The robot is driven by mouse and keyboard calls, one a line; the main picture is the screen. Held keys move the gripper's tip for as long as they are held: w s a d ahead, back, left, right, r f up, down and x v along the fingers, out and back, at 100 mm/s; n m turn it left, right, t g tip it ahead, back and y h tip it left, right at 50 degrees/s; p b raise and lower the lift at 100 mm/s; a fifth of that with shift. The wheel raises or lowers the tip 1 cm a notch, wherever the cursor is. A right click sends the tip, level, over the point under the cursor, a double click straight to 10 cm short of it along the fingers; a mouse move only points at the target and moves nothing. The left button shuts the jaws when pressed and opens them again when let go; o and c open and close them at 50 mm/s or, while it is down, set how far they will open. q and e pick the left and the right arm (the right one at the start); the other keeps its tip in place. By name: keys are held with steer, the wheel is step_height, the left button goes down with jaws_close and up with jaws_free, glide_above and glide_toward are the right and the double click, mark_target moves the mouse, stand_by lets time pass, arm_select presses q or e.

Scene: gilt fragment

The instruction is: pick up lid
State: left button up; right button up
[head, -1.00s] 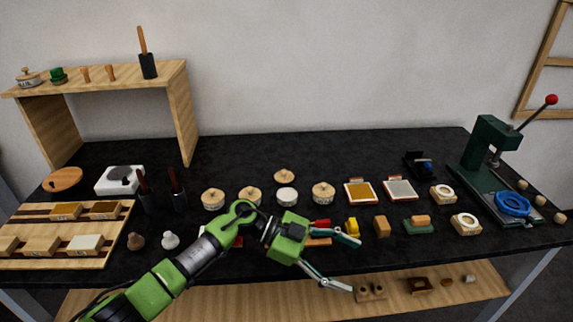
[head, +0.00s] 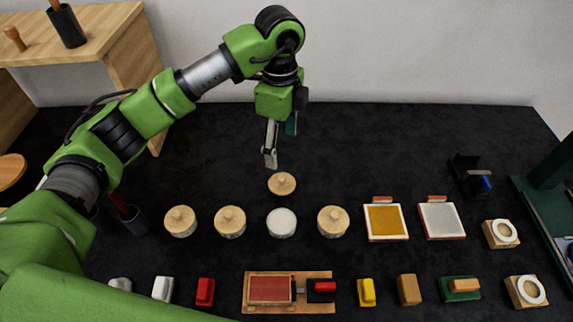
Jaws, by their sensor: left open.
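A round wooden lid with a small knob (head: 282,184) lies on the black table, just behind an uncovered jar with white contents (head: 281,223). Jars with similar wooden lids stand in the same row, two to the left (head: 180,221) (head: 230,221) and one to the right (head: 333,221). My left gripper (head: 280,143) is open and empty. It points down above the table, behind the loose lid in the picture and apart from it. My right gripper is not in view.
A wooden board with a red pad (head: 270,289) and several small coloured blocks line the front. Two framed trays (head: 386,220) (head: 440,219) lie right of the jars. A wooden shelf (head: 90,38) stands back left. The table's back middle (head: 400,140) is clear.

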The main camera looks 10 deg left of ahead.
arm_select(q)
steer(key=p, duration=0.2)
glide_above(282, 177)
steer(key=s, duration=0.1)
step_height(282, 177, down, 5)
steer(key=shift+f, duration=0.2)
steer(key=shift+w+f, duration=0.2)
steer(key=shift+f, duration=0.95)
steer(key=shift+w+f, duration=0.1)
steer(key=shift+f, duration=0.4)
step_height(282, 177, down, 5)
steer(key=shift+w+r+p, duration=0.15)
steer(key=shift+p, duration=1)
steer(key=c, duration=1)
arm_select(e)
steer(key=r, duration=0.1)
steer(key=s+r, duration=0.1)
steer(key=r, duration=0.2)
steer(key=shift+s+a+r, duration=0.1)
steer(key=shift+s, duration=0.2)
